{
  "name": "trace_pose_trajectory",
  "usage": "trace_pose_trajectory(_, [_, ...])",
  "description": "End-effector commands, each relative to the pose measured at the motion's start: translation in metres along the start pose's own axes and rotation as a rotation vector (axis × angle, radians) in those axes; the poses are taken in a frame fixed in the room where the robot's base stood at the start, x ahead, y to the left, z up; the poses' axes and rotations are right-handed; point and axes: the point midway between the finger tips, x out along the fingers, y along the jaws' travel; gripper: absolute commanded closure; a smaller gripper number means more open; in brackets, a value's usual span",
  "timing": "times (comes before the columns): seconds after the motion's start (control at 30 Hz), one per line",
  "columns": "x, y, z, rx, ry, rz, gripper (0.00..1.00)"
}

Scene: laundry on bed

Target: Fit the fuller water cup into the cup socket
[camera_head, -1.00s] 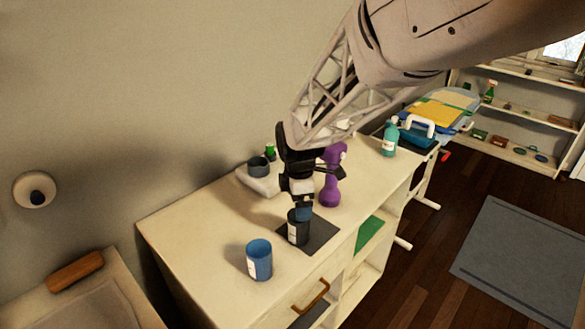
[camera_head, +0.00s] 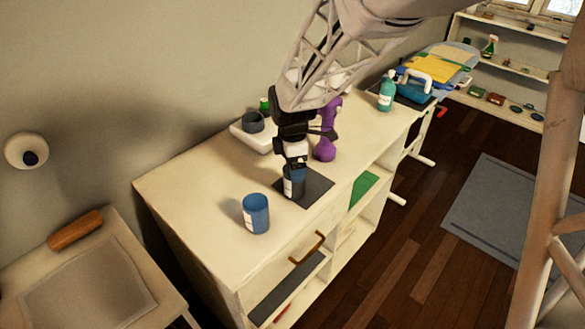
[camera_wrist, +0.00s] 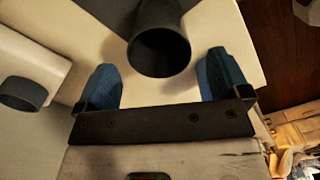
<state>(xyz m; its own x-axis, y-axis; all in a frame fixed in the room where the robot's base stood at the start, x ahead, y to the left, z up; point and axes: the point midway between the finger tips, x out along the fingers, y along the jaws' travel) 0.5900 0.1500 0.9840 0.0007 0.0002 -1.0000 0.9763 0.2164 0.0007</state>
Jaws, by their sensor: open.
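A dark cup (camera_head: 293,187) with a white label stands upright on a dark mat (camera_head: 318,186) on the cabinet top. A blue cup (camera_head: 256,214) with a white label stands on the bare top to its left and nearer. My gripper (camera_head: 293,168) is over the dark cup, open. In the wrist view the dark cup (camera_wrist: 160,45) lies between and just beyond the two blue fingertips, with gaps on both sides. A dark ring-shaped socket (camera_head: 253,122) sits on a white block (camera_head: 248,138) at the back; the ring also shows in the wrist view (camera_wrist: 22,93). The water levels cannot be seen.
A purple bottle (camera_head: 325,146) stands close behind and right of my gripper. A green-capped item (camera_head: 264,105) is behind the socket. A teal bottle (camera_head: 387,92) stands farther right. The cabinet top left of the mat is clear around the blue cup.

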Motion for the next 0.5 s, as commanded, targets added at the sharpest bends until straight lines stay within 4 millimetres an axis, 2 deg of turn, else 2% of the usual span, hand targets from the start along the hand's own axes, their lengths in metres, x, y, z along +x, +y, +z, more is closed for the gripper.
trace_pose_trajectory(0.27, [0.003,0.0,0.0,0.0,0.0,-0.001,0.06])
trace_pose_trajectory(0.5, [0.026,0.0,0.001,0.0,0.0,-0.003,0.06])
